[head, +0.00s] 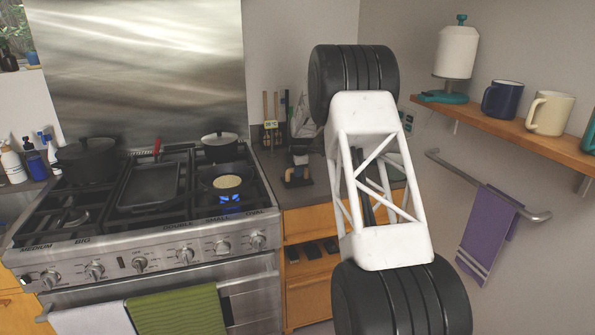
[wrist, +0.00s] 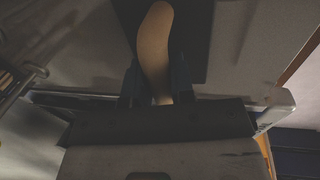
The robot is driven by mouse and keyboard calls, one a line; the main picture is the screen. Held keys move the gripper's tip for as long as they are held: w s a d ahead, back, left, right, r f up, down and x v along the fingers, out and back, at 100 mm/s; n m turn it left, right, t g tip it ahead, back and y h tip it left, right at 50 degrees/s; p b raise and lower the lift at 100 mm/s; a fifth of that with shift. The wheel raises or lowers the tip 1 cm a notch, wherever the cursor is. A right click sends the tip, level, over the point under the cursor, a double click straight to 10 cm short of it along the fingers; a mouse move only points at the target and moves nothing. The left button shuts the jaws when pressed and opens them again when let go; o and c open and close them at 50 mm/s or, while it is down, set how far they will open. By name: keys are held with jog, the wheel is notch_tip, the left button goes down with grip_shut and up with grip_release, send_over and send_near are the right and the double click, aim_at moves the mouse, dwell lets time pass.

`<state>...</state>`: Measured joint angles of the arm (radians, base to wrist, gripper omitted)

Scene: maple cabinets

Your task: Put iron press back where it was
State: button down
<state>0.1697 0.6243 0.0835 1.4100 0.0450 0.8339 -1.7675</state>
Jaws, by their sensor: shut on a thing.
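In the wrist view my gripper (wrist: 157,82) is shut on the tan wooden handle of the iron press (wrist: 155,35). One dark finger is on each side of the handle. A dark flat plate shows behind the handle, and its far edges are hard to make out in the dim light.
A stove holds a dark pot (head: 88,158), a griddle (head: 155,186) and a small pan (head: 227,186) above a lit blue flame. The counter beside it holds utensils and a dark object (head: 298,172). A wooden shelf (head: 510,132) with mugs is at right.

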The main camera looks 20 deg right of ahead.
aim_at(299, 182)
jog(key=c, duration=1)
grip_release()
jog(key=r, duration=0.4)
jog(key=s+r, duration=0.1)
jog(key=r, duration=0.3)
jog(key=s+r, duration=0.1)
jog(key=r, duration=0.3)
jog(key=shift+s, duration=0.15)
